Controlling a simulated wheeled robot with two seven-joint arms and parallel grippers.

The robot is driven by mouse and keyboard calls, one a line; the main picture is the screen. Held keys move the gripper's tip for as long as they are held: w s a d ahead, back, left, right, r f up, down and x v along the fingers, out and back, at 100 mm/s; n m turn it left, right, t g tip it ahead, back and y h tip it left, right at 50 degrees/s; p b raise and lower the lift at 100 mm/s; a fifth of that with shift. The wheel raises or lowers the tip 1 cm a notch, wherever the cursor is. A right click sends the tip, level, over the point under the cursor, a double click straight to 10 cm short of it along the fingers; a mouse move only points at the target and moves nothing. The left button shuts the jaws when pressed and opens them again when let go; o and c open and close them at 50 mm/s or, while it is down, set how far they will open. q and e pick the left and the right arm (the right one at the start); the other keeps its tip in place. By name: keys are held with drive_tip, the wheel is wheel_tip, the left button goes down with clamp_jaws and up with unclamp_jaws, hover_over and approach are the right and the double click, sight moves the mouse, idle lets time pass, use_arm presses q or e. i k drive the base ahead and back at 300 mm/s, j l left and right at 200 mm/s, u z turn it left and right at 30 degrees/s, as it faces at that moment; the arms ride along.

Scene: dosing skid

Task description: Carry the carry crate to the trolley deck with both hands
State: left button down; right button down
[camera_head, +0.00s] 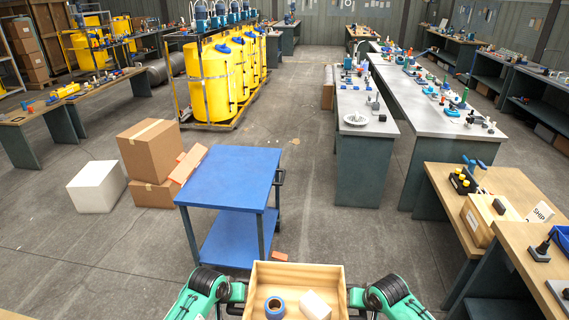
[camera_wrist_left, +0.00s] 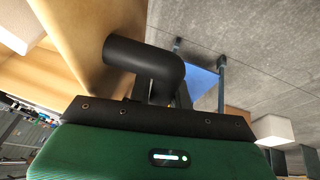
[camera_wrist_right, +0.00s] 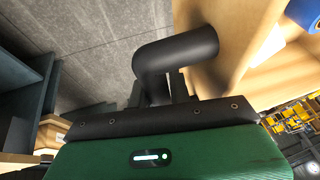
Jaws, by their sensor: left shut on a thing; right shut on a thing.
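The carry crate (camera_head: 297,272) is a light wooden box at the bottom centre of the head view. It holds a blue roll (camera_head: 275,306) and a white block (camera_head: 315,305). My left gripper (camera_head: 238,292) is shut on the crate's left handle, a black bar that shows in the left wrist view (camera_wrist_left: 145,60). My right gripper (camera_head: 357,296) is shut on the right handle, which shows in the right wrist view (camera_wrist_right: 175,55). The fingertips are partly hidden behind the handles. The trolley deck (camera_head: 230,175) is a bare blue top just beyond the crate, slightly left.
A wooden bench (camera_head: 510,185) stands at right. An orange piece (camera_head: 280,257) lies near the trolley.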

sight(241, 172)
drive_tip(key=i+l+u, duration=0.15)
drive_tip(key=i, duration=0.65)
drive_tip(key=i+u, duration=0.3)
drive_tip(key=i+l+u, duration=0.15)
drive_tip(key=i+u, duration=0.15)
drive_tip(key=i, duration=0.25)
drive_tip(key=i+j+z, duration=0.1)
drive_tip(key=i+j, duration=0.15)
drive_tip(key=i, duration=0.2)
drive_tip(key=i+j+z, duration=0.15)
drive_tip(key=i+j, duration=0.2)
drive_tip(key=i, duration=0.15)
drive_tip(key=i+j+z, duration=0.65)
drive_tip(key=k+j, duration=0.05)
